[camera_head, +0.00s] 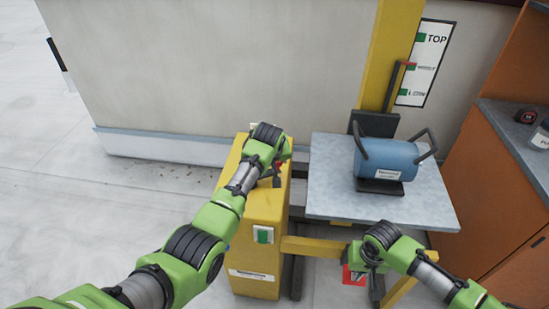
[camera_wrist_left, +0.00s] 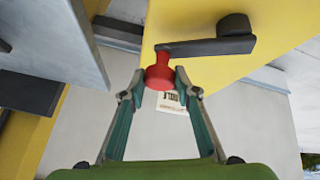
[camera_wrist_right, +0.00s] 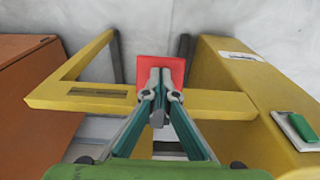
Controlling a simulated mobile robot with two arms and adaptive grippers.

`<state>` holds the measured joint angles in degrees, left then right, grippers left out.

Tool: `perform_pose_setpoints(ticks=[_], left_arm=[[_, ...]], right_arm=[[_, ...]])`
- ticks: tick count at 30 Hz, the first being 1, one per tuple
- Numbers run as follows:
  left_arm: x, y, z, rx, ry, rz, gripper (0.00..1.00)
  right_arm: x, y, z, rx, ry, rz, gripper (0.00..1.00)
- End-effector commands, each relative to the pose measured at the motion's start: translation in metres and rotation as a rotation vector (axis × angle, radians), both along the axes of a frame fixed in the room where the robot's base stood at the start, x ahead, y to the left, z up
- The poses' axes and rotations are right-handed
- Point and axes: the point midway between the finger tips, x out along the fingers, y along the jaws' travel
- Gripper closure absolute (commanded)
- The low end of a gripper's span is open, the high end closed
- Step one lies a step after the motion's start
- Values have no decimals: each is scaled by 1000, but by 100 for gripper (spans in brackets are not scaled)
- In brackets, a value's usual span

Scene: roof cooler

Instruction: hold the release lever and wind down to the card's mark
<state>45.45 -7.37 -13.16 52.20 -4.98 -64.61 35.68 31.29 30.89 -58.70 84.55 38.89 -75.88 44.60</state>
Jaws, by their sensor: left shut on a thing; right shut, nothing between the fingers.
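My left gripper (camera_wrist_left: 160,82) is shut on the red knob (camera_wrist_left: 159,72) of a dark crank handle (camera_wrist_left: 205,47) on the yellow winch housing (camera_head: 262,205). A white card (camera_wrist_left: 172,103) with print shows behind the knob, partly hidden. My right gripper (camera_wrist_right: 160,82) is shut and empty, its tips over a red plate (camera_wrist_right: 178,65) at the yellow bar; I cannot tell whether they touch. The grey platform (camera_head: 330,190) carries a blue motor-like unit (camera_head: 388,158). A red pointer (camera_head: 408,64) on the mast is beside the middle mark of the wall scale (camera_head: 424,62).
The yellow mast (camera_head: 391,45) rises behind the platform against the wall. An orange cabinet (camera_head: 500,190) with a grey top stands at right, holding a tape measure (camera_head: 525,115). A green switch (camera_head: 263,235) is on the housing's front. The floor at left is clear.

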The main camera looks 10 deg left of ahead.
Motion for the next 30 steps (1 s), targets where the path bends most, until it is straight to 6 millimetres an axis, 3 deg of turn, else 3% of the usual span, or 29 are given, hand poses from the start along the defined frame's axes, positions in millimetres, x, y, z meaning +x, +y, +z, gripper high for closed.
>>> perform_pose_setpoints(ticks=[30], left_arm=[[-26,-7,-5,3,13,4,97]], right_arm=[[-1,-2,-1,-3,2,-1,100]])
